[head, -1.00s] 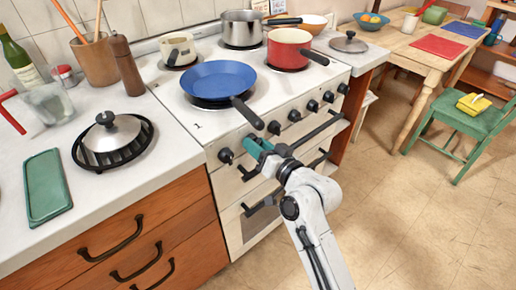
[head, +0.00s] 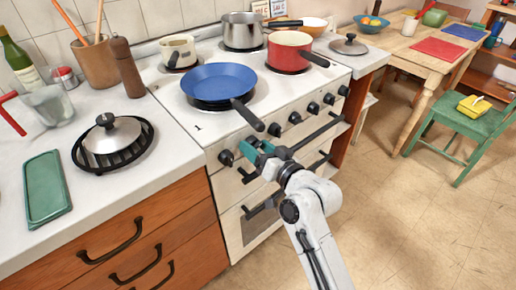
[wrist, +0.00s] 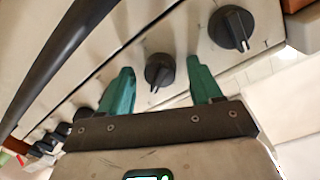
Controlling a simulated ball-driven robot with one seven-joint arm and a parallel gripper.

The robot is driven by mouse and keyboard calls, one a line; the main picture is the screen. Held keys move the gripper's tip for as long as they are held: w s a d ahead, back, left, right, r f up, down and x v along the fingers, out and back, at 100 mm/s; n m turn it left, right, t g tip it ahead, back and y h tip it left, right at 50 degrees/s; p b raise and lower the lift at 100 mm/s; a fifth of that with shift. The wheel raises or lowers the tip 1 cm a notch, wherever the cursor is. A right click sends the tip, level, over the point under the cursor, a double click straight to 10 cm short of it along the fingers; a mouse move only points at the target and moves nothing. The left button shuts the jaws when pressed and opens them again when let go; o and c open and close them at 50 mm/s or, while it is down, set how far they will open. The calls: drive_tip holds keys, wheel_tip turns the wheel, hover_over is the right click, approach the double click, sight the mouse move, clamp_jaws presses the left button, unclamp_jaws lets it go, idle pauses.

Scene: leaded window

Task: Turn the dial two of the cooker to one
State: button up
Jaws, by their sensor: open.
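The cooker (head: 225,128) is white, with a row of several black dials along its front. My gripper (head: 257,150) is at the left part of this row, its teal fingers pointing at the panel. In the wrist view my gripper (wrist: 165,80) is open, and a black dial (wrist: 159,70), the second from the end, shows between and beyond its two fingers. It looks untouched; a pale mark shows on its lower edge. The end dial (wrist: 231,27) is up and right of the fingers in the wrist view, and at the left end in the head view (head: 226,158).
A blue pan (head: 218,80) sits on the front left hob, its black handle (head: 248,114) jutting over the front edge above my gripper. A dark oven handle bar (wrist: 70,50) runs close by in the wrist view.

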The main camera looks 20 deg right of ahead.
drive_tip(key=v, duration=1)
drive_tip(key=shift+s, duration=0.4)
drive_tip(key=shift+d, duration=0.1)
drive_tip(key=s+f+n+g+h+p, duration=0.2)
drive_tip(key=s+f+g+p, duration=0.5)
drive_tip(key=s, duration=0.5)
drive_tip(key=s+d+f+g+h+p, duration=0.1)
drive_tip(key=s+g, duration=0.3)
drive_tip(key=s, duration=0.4)
drive_tip(key=s+d+f+g+h+p, duration=0.1)
drive_tip(key=s+d+g, duration=0.3)
drive_tip(key=s, duration=0.4)
drive_tip(key=shift+f+g+h, duration=0.3)
drive_tip(key=shift+f+h, duration=0.1)
drive_tip(key=shift+h, duration=0.1)
drive_tip(key=shift+d, duration=0.1)
